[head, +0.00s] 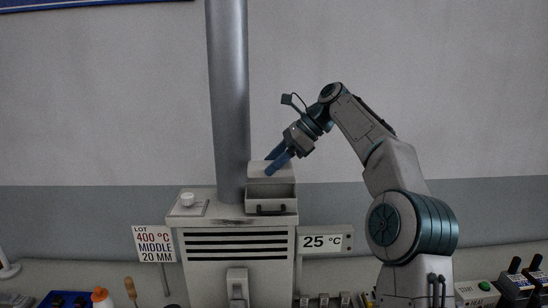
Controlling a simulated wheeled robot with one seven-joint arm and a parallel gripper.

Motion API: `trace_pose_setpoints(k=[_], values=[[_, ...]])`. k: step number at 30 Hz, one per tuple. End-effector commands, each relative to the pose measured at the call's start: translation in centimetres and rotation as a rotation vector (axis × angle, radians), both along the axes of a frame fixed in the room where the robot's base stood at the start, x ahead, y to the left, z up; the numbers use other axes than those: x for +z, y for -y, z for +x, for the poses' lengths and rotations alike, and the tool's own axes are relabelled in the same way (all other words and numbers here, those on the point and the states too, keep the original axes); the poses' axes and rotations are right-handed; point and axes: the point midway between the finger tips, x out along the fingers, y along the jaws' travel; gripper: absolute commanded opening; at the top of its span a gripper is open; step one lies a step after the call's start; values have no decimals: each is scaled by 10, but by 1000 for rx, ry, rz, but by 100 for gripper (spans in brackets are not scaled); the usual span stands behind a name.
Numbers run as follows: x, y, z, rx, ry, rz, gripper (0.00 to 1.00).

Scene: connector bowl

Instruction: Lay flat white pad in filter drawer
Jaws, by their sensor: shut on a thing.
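My gripper (269,164), with blue fingers, points down and left over the small filter drawer unit on top of the grey cabinet. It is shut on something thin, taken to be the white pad. The pad's outline cannot be told apart from the pale unit behind the fingers. The filter drawer (271,208) has a dark handle and faces me. It looks pulled out, with its inside partly visible from above. Whether the pad touches the drawer cannot be told.
A thick metal pipe (228,100) rises just left of the drawer. A lot sign (154,243) and a 25 °C display (325,242) flank the cabinet. An orange-capped bottle (101,299) and a START box (477,292) stand lower down.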

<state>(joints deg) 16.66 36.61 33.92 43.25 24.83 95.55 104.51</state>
Motion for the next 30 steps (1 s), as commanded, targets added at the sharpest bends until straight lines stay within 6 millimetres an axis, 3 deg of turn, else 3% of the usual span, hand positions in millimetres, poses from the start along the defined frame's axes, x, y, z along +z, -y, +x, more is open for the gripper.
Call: trace_pose_setpoints(k=[11, 30], values=[[0, 0, 0, -3, 0, 1, 32], [-31, 0, 0, -2, 1, 1, 32]])
